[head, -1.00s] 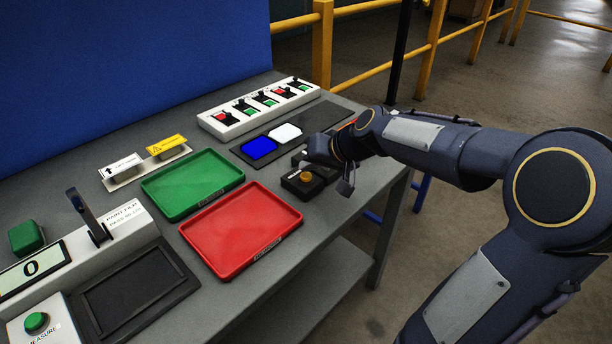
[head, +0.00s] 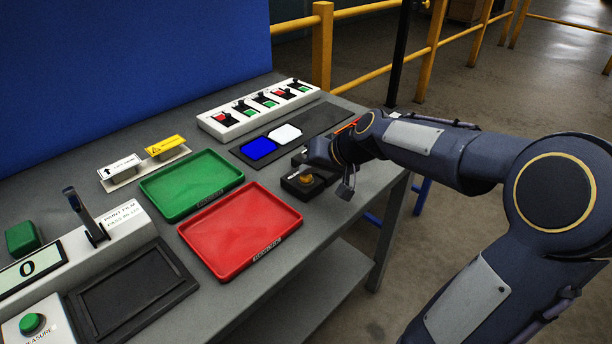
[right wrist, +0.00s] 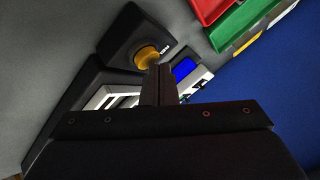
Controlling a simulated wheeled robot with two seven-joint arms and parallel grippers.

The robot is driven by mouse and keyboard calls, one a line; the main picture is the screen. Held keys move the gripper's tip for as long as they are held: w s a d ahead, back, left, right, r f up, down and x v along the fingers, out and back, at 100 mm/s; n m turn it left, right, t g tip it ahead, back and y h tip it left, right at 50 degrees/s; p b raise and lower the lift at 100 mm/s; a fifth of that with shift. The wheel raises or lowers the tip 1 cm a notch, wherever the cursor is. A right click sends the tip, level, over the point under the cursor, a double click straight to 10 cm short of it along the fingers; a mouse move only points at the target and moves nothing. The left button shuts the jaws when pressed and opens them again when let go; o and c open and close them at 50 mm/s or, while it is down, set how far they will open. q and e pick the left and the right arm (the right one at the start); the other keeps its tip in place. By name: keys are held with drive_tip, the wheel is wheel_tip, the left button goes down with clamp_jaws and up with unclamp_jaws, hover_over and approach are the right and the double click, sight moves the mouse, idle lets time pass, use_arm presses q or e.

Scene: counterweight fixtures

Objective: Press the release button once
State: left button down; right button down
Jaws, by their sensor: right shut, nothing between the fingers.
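An amber button (head: 305,178) stands on a small black box (head: 292,186) near the table's right edge. Its lettering is too small to read. In the right wrist view the round amber button (right wrist: 147,56) shows on its black box (right wrist: 128,32), close beside my fingertips. My right gripper (head: 319,165) is at the button in the head view and partly covers the box. In the right wrist view the gripper (right wrist: 159,72) has its fingers together, with nothing between them. I cannot tell whether the fingertips touch the button. My left gripper is not in view.
A red tray (head: 240,228) and a green tray (head: 192,186) lie left of the button box. A white switch panel (head: 258,112) stands behind, with a blue pad (head: 258,148) in front. A measuring station with a green button (head: 32,323) is at front left.

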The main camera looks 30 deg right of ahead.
sight(309, 177)
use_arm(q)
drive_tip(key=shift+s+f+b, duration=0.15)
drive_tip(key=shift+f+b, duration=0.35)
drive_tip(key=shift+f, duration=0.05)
use_arm(e)
drive_tip(key=shift+s+f, duration=0.2)
drive_tip(key=shift+f, duration=0.3)
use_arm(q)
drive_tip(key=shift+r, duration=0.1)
use_arm(e)
drive_tip(key=shift+r, duration=0.1)
use_arm(q)
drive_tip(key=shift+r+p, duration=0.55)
drive_tip(key=shift+p, duration=0.35)
use_arm(e)
drive_tip(key=shift+w+r, duration=0.45)
drive_tip(key=shift+r, duration=0.4)
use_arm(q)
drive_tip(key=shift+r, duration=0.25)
use_arm(e)
drive_tip(key=shift+r, duration=0.15)
